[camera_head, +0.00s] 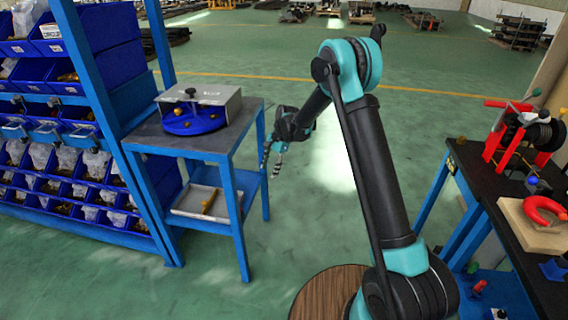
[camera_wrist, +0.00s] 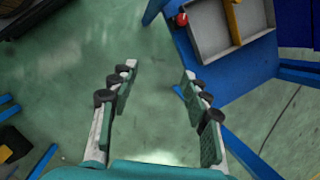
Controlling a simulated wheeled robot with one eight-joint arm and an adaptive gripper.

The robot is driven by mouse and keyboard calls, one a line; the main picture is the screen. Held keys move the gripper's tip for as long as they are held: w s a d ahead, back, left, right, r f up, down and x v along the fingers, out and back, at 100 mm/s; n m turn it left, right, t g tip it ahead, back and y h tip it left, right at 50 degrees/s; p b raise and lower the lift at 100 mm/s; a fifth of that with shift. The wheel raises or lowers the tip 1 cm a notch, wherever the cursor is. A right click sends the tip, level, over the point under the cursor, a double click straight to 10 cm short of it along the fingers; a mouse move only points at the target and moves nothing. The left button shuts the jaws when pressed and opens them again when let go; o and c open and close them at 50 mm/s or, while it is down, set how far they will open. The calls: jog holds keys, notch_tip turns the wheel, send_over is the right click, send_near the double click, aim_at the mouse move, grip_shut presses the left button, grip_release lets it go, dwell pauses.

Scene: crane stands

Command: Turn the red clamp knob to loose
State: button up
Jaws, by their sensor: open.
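A small round red knob (camera_wrist: 181,18) shows near the top of the wrist view, at the blue frame beside a grey tray (camera_wrist: 205,45). I cannot tell if it is the clamp knob, nor how it is set. My gripper (camera_head: 272,158) is open and empty, reaching down beside the left blue stand (camera_head: 238,235). In the wrist view its fingers (camera_wrist: 158,72) are wide apart over bare floor, short of the red knob.
The left stand carries a metal box (camera_head: 215,94) with a blue disc, and a lower tray (camera_head: 180,207) with a yellow item. Blue bins (camera_head: 60,38) stand at far left. The right bench holds a red winch-like frame (camera_head: 490,148) and red horseshoe (camera_head: 548,222). Open floor lies behind.

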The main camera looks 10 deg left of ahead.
jog(key=s+d+r+n, duration=0.1)
jog(key=d+r, duration=0.3)
jog(key=d, duration=0.2)
jog(key=shift+s+d+r+t, duration=0.15)
jog(key=shift+s+r+t, duration=0.2)
jog(key=shift+t, duration=0.05)
jog(key=s+a+f+m+y, duration=0.1)
jog(key=s+a+f+m, duration=0.1)
jog(key=a+f+m, duration=0.95)
jog(key=shift+n, duration=0.65)
jog(key=x, duration=0.5)
jog(key=a+x, duration=0.1)
jog(key=x, duration=0.4)
jog(key=a+r+x, duration=0.1)
jog(key=x, duration=0.5)
jog(key=shift+w+a+f, duration=0.1)
jog(key=shift+w+a, duration=0.05)
jog(key=shift+a, duration=0.1)
grip_shut()
